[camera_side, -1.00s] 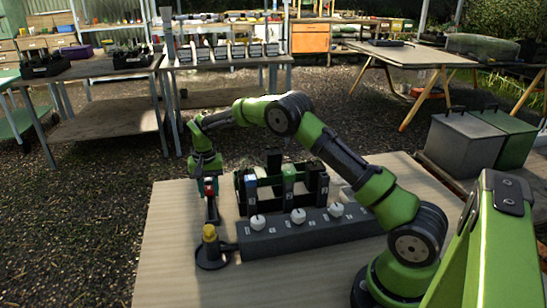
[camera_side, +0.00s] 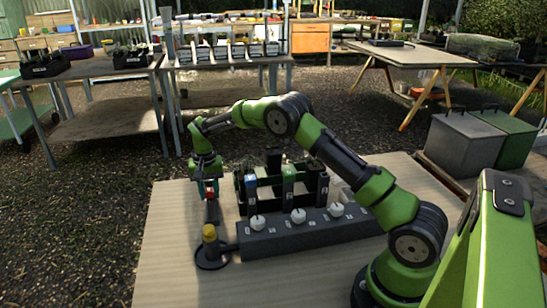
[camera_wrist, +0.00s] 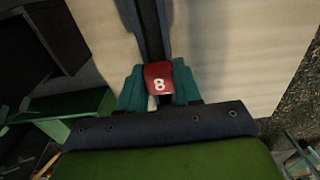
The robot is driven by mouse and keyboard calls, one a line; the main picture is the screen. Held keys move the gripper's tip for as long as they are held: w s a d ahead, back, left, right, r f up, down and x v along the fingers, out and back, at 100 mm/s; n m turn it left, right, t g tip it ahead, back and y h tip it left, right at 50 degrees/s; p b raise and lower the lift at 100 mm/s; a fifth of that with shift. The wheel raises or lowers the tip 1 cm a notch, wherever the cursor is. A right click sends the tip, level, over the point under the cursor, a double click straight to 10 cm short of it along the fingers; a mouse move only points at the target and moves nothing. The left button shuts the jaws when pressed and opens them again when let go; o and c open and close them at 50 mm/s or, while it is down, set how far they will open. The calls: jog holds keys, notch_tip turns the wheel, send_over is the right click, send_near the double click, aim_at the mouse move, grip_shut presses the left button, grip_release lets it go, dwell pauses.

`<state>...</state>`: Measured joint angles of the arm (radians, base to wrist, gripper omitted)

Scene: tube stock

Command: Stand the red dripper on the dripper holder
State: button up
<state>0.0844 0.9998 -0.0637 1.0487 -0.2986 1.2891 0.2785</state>
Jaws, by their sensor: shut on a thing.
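My gripper (camera_side: 209,181) is at the left of the table, pointing down. Its teal fingers (camera_wrist: 158,88) are shut on the red dripper (camera_wrist: 158,74), which shows a white "8" in the wrist view. The dripper is a small red patch between the fingers in the side view. A dark bar (camera_wrist: 152,30) runs away from the dripper in the wrist view; I cannot tell whether they touch. In front of the gripper stands a round black base with a yellow-topped piece (camera_side: 209,233). I cannot tell for sure which part is the dripper holder.
A black rack (camera_side: 325,190) with blue, green and dark uprights stands right of the gripper. A long grey block (camera_side: 325,230) with white knobs and numbered labels lies in front of it. The table (camera_side: 170,230) is bare at its left and front.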

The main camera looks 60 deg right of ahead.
jog(key=shift+f, duration=0.1)
jog(key=o, duration=1.1)
notch_tip(320, 180, up, 17)
jog(key=shift+f, duration=0.1)
